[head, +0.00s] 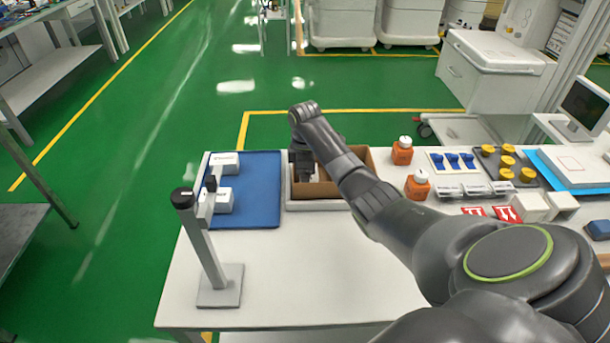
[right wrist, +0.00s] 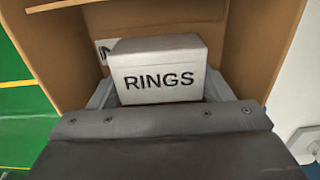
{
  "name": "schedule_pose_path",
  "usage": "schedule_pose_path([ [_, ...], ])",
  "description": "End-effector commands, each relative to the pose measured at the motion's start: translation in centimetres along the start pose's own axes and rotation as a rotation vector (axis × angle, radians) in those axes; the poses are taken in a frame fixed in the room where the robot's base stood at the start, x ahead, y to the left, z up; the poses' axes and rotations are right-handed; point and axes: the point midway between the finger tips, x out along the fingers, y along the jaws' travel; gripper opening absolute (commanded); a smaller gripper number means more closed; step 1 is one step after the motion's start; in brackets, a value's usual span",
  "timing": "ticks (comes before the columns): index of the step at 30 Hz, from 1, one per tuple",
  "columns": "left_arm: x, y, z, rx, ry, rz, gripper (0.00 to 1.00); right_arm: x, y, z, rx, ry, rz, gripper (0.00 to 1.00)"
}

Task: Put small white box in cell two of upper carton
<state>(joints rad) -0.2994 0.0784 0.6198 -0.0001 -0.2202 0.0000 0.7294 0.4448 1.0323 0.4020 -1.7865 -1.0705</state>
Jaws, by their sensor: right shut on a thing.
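The small white box (right wrist: 160,75), printed RINGS, is between the fingers of my right gripper (right wrist: 158,98) in the right wrist view. The gripper is shut on it. Cardboard walls of the carton (right wrist: 245,45) stand behind and on both sides of the box; I cannot tell whether it touches the bottom. Part of another white printed surface (right wrist: 104,50) shows behind the box. In the head view my right gripper (head: 303,172) points down into the left part of the brown carton (head: 358,156), and the arm hides much of the carton. My left gripper is not in view.
A blue tray (head: 255,195) with white boxes (head: 224,162) lies left of the carton. A grey post stand (head: 205,245) is at the front left. Orange bottles (head: 402,152) and yellow-capped items (head: 507,162) stand to the right. The front table (head: 290,280) is bare.

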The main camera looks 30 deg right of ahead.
Motion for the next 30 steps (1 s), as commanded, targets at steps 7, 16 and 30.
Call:
schedule_pose_path([
  [7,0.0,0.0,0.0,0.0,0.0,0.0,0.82,0.3,0.0,0.0,0.0,0.0,0.0,0.87],
  [16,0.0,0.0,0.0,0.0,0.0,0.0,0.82,0.3,0.0,0.0,0.0,0.0,0.0,0.94],
  [30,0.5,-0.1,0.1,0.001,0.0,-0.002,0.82,-7.1,0.1,0.0,0.0,0.002,0.005,0.94],
])
